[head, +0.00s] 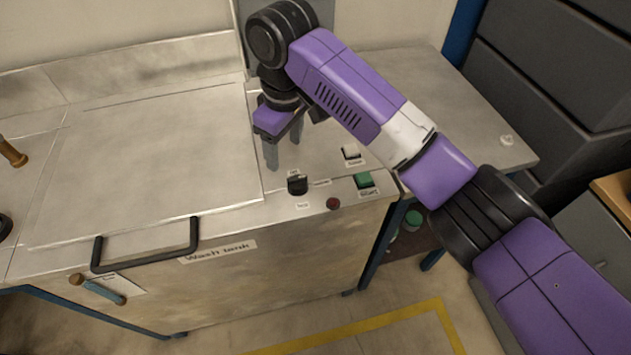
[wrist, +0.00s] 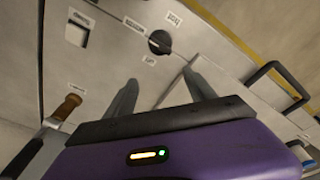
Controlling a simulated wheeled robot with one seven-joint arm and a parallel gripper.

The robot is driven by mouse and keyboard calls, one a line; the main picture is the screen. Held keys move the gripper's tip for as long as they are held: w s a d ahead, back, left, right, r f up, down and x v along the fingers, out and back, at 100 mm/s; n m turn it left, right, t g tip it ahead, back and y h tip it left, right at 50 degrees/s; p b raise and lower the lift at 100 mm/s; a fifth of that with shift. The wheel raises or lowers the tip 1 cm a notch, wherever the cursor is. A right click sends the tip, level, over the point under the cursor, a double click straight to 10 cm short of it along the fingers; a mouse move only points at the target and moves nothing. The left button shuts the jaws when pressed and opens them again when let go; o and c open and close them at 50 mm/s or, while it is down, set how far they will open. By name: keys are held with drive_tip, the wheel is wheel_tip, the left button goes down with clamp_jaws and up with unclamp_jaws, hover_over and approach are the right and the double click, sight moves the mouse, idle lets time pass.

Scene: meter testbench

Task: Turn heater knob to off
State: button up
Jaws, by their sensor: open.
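The heater knob (head: 297,184) is a small black dial on the wash tank's top, near its front edge. In the wrist view, the knob (wrist: 159,42) sits between a "hot" label on the front side and an "off" label (wrist: 149,60) on the gripper side. A faint pale mark shows on the knob, but its pointing direction is hard to tell. My gripper (head: 284,152) is open and empty, pointing down behind the knob and apart from it. Its two fingers also show in the wrist view (wrist: 162,88), with the knob beyond their tips.
A red button (head: 333,204), a green switch (head: 363,180) and a white switch (head: 351,152) lie right of the knob. The lid (head: 160,150) with its black handle (head: 150,248) is at left.

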sight(297, 178)
drive_tip(key=shift+s+d+f+g+h, duration=0.15)
drive_tip(key=shift+s+d+g+h, duration=0.25)
drive_tip(key=shift+s+d, duration=0.6)
drive_tip(key=shift+d+f, duration=0.2)
wheel_tip(297, 178, down, 7)
drive_tip(key=shift+f+p, duration=0.2)
drive_tip(key=shift+p, duration=0.15)
drive_tip(key=shift+c, duration=0.4)
drive_tip(key=c, duration=1.3)
